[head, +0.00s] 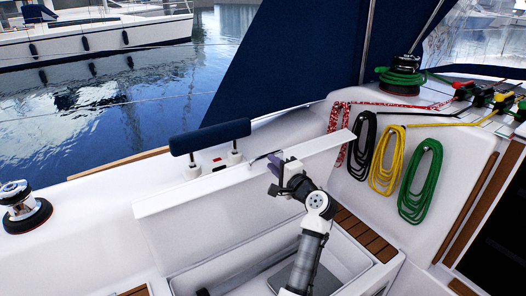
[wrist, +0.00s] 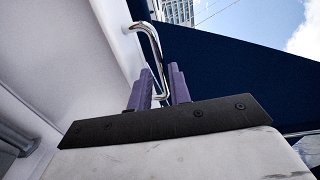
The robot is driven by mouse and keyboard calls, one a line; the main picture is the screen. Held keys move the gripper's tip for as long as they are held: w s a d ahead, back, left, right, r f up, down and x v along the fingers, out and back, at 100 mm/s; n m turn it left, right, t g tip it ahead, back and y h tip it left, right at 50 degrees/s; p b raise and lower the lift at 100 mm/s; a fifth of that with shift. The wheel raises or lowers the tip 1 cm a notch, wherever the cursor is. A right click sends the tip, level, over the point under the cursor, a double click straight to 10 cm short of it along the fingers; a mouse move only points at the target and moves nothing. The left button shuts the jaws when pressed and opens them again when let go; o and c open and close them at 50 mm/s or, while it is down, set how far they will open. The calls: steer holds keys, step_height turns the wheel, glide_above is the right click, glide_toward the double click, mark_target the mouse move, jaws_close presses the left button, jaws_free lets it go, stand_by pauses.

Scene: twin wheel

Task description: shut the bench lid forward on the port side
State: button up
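The white bench lid (head: 165,203) stands raised in the head view, its long edge running across the middle above the open locker (head: 185,283). A small chrome handle (head: 260,157) is at the lid's upper edge. My gripper (head: 274,163) is at this handle, with the arm rising from below in front of the lid. In the wrist view, the chrome handle (wrist: 151,38) curves down from the lid's pale panel (wrist: 50,60). My two purple fingers (wrist: 159,88) stand apart, with the handle's lower part showing between them. I see no clear contact with either finger.
A navy padded rail (head: 210,137) stands behind the lid. Winches (head: 24,207) stand at far left and upper right. Black, yellow and green rope coils (head: 420,182) hang on the right wall. A wooden slatted seat (head: 365,236) lies right of the locker.

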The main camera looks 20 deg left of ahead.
mark_target(262, 162)
steer(key=p+x, duration=0.1)
steer(key=x, duration=0.6)
steer(key=shift+w, duration=0.1)
jaws_close()
